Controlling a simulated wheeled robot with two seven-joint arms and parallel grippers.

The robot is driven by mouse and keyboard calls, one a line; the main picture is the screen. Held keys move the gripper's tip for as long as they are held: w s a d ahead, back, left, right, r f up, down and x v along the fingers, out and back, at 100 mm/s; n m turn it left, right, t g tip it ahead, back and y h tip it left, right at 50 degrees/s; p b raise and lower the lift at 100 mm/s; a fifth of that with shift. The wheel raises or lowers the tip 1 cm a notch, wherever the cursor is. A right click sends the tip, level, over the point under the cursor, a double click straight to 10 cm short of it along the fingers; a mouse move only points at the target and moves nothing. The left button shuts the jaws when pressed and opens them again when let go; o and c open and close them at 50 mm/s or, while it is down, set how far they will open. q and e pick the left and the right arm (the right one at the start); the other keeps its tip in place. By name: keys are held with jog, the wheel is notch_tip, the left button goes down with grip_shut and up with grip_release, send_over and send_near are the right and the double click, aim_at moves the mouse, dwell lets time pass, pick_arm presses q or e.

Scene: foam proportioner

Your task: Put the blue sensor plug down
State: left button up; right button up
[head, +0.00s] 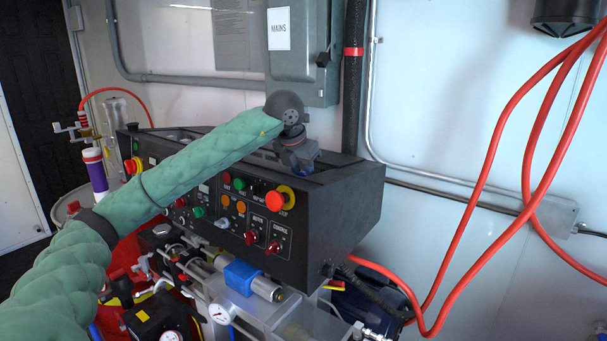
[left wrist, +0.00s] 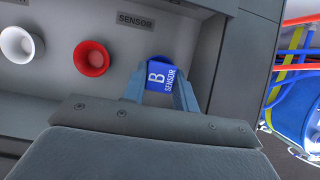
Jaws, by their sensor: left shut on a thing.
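The blue sensor plug (left wrist: 162,78), marked "B SENSOR", is between the two fingers of my left gripper (left wrist: 160,92) in the left wrist view. The gripper is shut on it. A blue rim shows just behind the plug at the panel; I cannot tell whether the plug is seated in a socket there. In the head view my left gripper (head: 307,172) is low over the recessed top of the black console (head: 335,205), its fingertips and the plug mostly hidden. My right gripper is in neither view.
A red socket (left wrist: 91,58) and a white socket (left wrist: 21,44) sit left of the plug, near a "SENSOR" label (left wrist: 135,21). The console's side wall (left wrist: 243,60) rises close on the right. Red hoses (head: 480,210) hang at the right; pipes and gauges crowd below.

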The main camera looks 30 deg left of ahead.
aim_at(304, 173)
pick_arm(q)
jog(key=o, duration=1)
jog(key=shift+c, duration=0.2)
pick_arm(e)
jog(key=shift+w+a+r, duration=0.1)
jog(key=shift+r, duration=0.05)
pick_arm(q)
jog(key=shift+r, duration=0.1)
jog(key=shift+r, duration=0.1)
jog(key=shift+s+r, duration=0.15)
jog(key=shift+r, duration=0.15)
jog(key=shift+s+r, duration=0.1)
jog(key=shift+r, duration=0.15)
jog(key=shift+b+v, duration=0.45)
jog(key=shift+v, duration=0.8)
jog(key=b+v, duration=0.2)
jog(key=v, duration=0.6)
jog(key=shift+r, duration=0.15)
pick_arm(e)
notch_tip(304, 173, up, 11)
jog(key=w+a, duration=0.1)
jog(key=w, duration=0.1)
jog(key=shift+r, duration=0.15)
